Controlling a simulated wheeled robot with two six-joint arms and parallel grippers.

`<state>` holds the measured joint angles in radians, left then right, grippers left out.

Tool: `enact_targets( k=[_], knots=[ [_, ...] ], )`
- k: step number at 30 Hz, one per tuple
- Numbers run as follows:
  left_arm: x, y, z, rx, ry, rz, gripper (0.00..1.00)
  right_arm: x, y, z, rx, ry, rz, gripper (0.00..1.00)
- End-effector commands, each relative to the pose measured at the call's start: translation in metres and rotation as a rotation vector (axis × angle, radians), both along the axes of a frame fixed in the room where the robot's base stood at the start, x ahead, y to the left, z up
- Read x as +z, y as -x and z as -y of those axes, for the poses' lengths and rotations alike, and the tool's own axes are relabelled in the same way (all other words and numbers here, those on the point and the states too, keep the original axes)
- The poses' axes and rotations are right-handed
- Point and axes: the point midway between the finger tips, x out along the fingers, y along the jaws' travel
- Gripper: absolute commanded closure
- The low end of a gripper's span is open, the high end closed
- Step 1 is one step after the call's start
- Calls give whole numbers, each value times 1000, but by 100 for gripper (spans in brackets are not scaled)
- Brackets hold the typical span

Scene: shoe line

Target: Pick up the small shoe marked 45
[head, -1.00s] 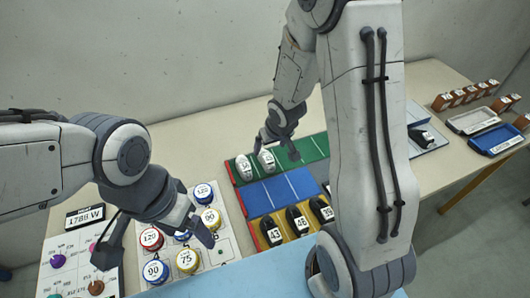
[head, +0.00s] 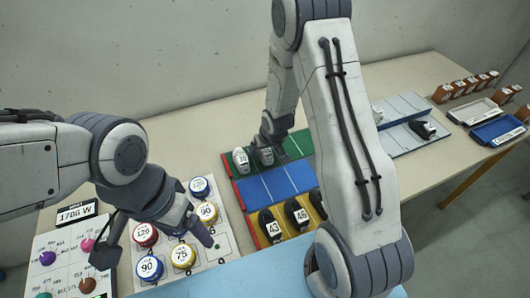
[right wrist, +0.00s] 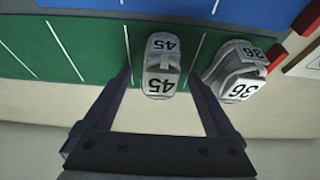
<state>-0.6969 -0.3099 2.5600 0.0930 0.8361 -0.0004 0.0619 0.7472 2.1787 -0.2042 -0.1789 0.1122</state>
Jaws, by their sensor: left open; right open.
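The small grey-white shoe marked 45 (right wrist: 162,68) lies on the green strip between my right gripper's fingers in the right wrist view. In the head view this shoe (head: 266,156) is partly covered by the gripper. My right gripper (head: 273,150) is open around the shoe, its fingers apart on either side; I cannot tell whether they touch it. A similar shoe marked 36 (right wrist: 236,72) lies just outside one finger; it also shows in the head view (head: 241,160). My left gripper (head: 160,245) is open and empty above the weight board.
A blue strip (head: 262,190) and a yellow strip with black shoes marked 43 (head: 271,226) and 46 (head: 298,216) lie nearer. Numbered round pieces stand on a white board (head: 225,245). A grey tray (head: 470,111) and blue tray (head: 497,130) are at right.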

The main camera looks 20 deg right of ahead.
Motion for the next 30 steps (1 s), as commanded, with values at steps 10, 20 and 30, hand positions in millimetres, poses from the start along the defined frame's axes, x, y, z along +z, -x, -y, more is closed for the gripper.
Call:
enact_targets(
  k=[10, 20, 30],
  knots=[
    [0, 0, 0, 0, 0, 0, 15, 1, 0, 0, 0, 0, 0, 85],
    [0, 0, 0, 0, 0, 0, 15, 3, 0, 0, 0, 0, 1, 100],
    [19, 0, 0, 0, 0, 0, 15, 51, -1, 0, 2, 1, 4, 100]
  ],
)
